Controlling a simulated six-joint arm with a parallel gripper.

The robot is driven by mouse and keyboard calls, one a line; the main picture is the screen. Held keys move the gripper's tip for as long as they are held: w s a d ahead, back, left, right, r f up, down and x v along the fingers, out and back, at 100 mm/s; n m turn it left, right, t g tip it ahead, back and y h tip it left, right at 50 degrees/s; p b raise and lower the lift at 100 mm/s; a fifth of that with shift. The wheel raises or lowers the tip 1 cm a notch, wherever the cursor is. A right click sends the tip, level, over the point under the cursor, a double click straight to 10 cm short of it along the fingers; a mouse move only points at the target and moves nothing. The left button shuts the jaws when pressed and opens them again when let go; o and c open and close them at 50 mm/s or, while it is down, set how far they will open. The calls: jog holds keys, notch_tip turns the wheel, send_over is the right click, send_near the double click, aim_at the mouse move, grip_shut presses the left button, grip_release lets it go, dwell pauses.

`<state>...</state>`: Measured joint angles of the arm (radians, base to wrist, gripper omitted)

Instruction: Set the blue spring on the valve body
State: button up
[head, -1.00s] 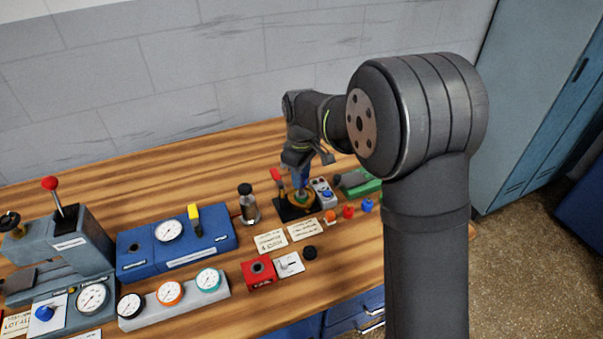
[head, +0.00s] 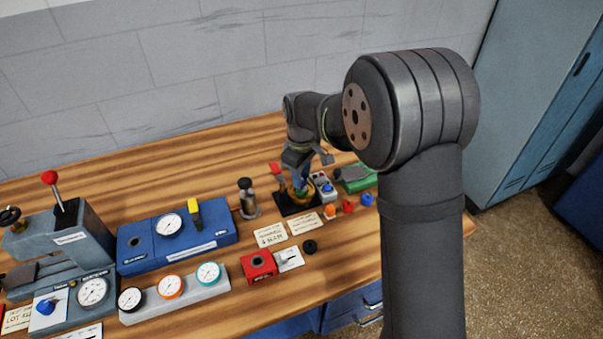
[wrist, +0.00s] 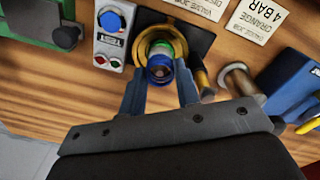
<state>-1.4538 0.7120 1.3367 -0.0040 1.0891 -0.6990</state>
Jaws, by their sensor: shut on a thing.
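The brass-coloured valve body (wrist: 183,40) stands on a black base plate (head: 288,211) toward the back right of the bench. A green ring shows in its round opening in the wrist view. My gripper (wrist: 161,88) points down over the valve body and also shows in the head view (head: 301,182). Its two fingers are shut on the blue spring (wrist: 160,73), which is over the opening, roughly in line with it. I cannot tell whether the spring touches the valve body. In the head view the fingers largely hide the spring.
A grey button box (wrist: 112,30) stands close beside the valve body, with a green device (head: 355,178) beyond it. A red lever (head: 275,168) rises close by. A metal cylinder (head: 248,200) and a blue gauge box (head: 150,247) are to the left. Small orange, red and blue caps lie in front.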

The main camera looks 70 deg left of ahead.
jog(key=shift+f, duration=0.2)
jog(key=shift+f, duration=0.35)
jog(key=shift+f, duration=0.45)
dwell(0.5)
jog(key=o, duration=1)
jog(key=shift+o, duration=0.6)
jog(key=o, duration=0.3)
jog(key=shift+r, duration=0.1)
jog(key=shift+r, duration=3.65)
